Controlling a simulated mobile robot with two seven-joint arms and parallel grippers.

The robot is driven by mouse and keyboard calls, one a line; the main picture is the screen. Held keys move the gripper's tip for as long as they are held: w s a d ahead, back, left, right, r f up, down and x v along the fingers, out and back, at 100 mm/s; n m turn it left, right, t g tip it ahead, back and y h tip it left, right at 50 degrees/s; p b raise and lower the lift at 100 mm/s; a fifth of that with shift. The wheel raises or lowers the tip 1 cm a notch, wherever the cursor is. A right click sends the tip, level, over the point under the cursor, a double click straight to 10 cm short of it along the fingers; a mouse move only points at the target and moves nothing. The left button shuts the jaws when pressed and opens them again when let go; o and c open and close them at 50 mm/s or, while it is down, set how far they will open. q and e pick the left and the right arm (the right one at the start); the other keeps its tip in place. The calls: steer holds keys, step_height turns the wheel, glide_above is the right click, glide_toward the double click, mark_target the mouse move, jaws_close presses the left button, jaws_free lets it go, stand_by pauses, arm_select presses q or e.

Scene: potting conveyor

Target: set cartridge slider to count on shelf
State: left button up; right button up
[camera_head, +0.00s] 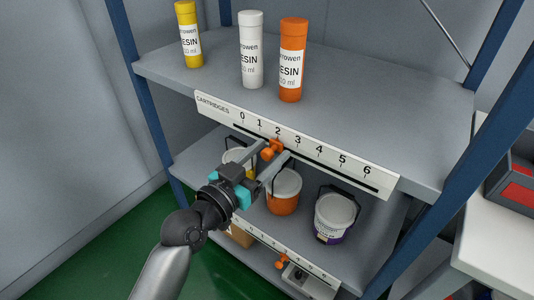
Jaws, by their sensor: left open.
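The orange cartridge slider (272,150) sits on the slot of the white "CARTRIDGES" scale (335,167) on the upper shelf's front edge. It is at about the 2 mark; the gripper partly covers it. Three cartridges stand upright on the upper shelf (385,100): a yellow one (189,35), a white one (251,50) and an orange one (292,60). My left gripper (275,153) is open, with one finger on each side of the slider. I cannot tell whether either finger touches it. My right gripper is not in view.
Under it, the lower shelf holds an orange bucket (284,192), a white-lidded bucket (334,216) and another behind my gripper. A second scale with an orange slider (282,262) runs along its edge. Blue posts (144,90) flank the shelves. A white table (500,235) stands right.

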arm_select(q)
steer(key=shift+c, duration=0.4)
jaws_close()
stand_by(0.9)
